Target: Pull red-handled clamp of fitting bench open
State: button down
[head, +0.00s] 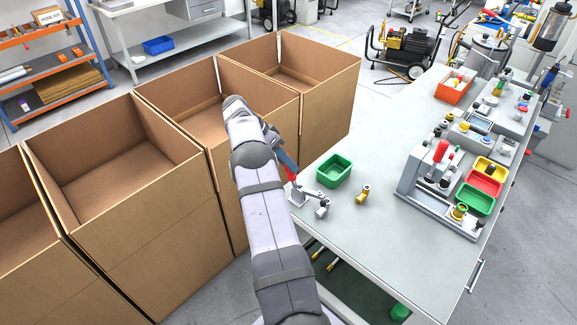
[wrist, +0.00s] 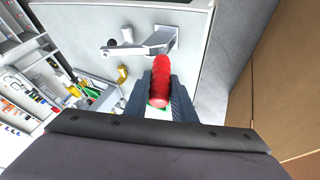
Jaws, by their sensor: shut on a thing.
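The clamp's red handle (wrist: 161,78) sits between the two dark fingers of my gripper (wrist: 160,98) in the wrist view. My gripper is shut on it. The clamp's grey metal arm and base (wrist: 145,43) stand at the corner of the grey bench top. In the head view the metal clamp (head: 310,198) is at the near left corner of the bench (head: 385,245). My gripper (head: 290,170) is partly hidden by my arm there, with only a little red of the handle showing. The lever appears tilted; its exact angle is unclear.
A green tray (head: 335,171) and a brass fitting (head: 363,194) are close right of the clamp. Open cardboard boxes (head: 228,190) line the bench's left side. The bench front is clear.

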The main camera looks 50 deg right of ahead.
jog(key=shift+d+r, duration=0.1)
jog(key=c, duration=1.5)
grip_release()
jog(key=shift+w+a+r+b, duration=0.25)
jog(key=shift+r+b, duration=0.05)
jog(key=p+v, duration=0.6)
jog(key=shift+r, duration=0.2)
jog(key=shift+p, duration=0.6)
